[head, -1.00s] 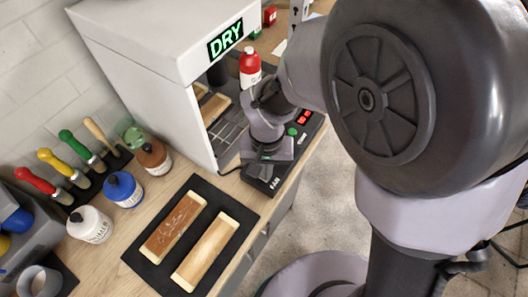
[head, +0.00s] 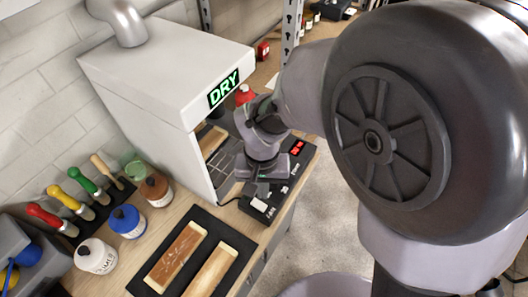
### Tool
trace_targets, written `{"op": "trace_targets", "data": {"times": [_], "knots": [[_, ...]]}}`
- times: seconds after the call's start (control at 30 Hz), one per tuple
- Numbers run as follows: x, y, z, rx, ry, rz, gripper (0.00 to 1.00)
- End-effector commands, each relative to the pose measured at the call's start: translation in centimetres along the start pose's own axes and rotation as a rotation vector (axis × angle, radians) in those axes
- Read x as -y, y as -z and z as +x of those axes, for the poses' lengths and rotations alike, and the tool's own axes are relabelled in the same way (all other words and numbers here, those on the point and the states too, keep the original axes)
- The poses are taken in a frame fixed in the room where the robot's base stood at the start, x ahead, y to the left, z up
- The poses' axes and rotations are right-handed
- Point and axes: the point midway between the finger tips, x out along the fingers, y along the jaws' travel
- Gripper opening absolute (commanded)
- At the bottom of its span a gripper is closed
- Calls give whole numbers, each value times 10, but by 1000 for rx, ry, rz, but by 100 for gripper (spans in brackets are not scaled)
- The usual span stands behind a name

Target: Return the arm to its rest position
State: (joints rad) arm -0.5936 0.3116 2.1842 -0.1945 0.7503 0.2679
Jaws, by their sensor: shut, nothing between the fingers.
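My arm reaches across from the right in the head view. My gripper (head: 263,187) points down over the black control box (head: 278,200) at the bench's front edge, and its fingers are shut and empty. I cannot tell whether the fingertips touch the box. The white drying booth (head: 170,75) stands left of my gripper, with a lit green DRY sign (head: 224,89).
A brown-coated board (head: 178,255) and a pale board (head: 212,272) lie on a black mat (head: 245,243). White (head: 95,256), blue (head: 127,222) and brown (head: 155,190) bottles and several coloured-handled tools stand left.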

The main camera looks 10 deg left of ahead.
Motion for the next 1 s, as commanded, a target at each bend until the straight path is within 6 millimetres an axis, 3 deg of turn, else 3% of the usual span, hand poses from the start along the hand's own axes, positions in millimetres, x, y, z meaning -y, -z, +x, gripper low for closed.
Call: {"op": "trace_targets", "data": {"times": [0.17,0.27,0.33,0.4,0.53,0.7,1.0], "knots": [[-5,1,-6,-13,10,16,0],[-36,2,-37,-85,64,110,0],[-71,-8,-66,-167,116,209,0],[-102,-28,-89,-252,161,303,0],[-138,-66,-111,-397,214,430,0],[-151,-91,-119,-491,237,497,0],[-152,-92,-120,-495,238,501,0]]}}
